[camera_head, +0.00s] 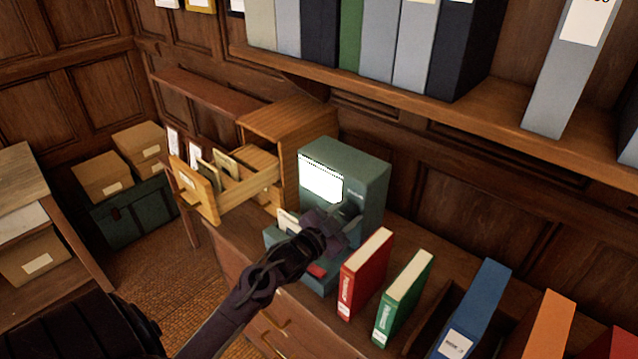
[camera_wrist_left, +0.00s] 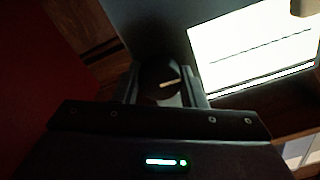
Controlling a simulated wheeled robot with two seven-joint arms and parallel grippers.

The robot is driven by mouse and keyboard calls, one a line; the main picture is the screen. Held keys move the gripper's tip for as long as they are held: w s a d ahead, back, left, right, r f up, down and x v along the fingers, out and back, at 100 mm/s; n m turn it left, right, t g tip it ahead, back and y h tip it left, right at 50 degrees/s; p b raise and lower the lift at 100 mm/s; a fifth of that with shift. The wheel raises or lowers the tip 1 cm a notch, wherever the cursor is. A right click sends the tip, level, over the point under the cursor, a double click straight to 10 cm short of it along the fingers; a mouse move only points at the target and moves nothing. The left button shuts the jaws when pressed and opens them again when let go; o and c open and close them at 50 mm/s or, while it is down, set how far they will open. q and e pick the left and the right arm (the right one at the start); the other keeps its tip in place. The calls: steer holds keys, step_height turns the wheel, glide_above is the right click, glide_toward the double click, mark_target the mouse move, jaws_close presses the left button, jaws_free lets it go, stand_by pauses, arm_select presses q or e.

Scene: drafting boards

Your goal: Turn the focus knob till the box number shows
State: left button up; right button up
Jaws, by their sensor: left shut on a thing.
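The microfilm-style reader (camera_head: 362,179) is a grey-green box on the desk, with a bright white screen (camera_head: 321,180) on its front. In the left wrist view the screen (camera_wrist_left: 252,48) is lit and shows a dark line across it, with no number that I can read. My left gripper (camera_head: 345,228) is at the reader's front, below and right of the screen. It is shut on the focus knob (camera_wrist_left: 160,79), a dark round knob with a pale mark, between the two fingers in the left wrist view. My right gripper is not in view.
A red binder (camera_head: 365,272) and a green binder (camera_head: 403,297) stand close to the right of my left gripper. An open card drawer (camera_head: 196,190) juts from a wooden cabinet (camera_head: 290,125) at left. A shelf of binders (camera_head: 377,40) hangs above.

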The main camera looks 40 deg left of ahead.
arm_select(q)
steer(key=o, duration=1)
steer(key=shift+c, duration=0.2)
steer(key=s+p, duration=0.3)
steer(key=s, duration=0.6)
steer(key=shift+a+p, duration=0.35)
steer(key=shift+p, duration=0.05)
steer(key=shift+s+f, duration=0.1)
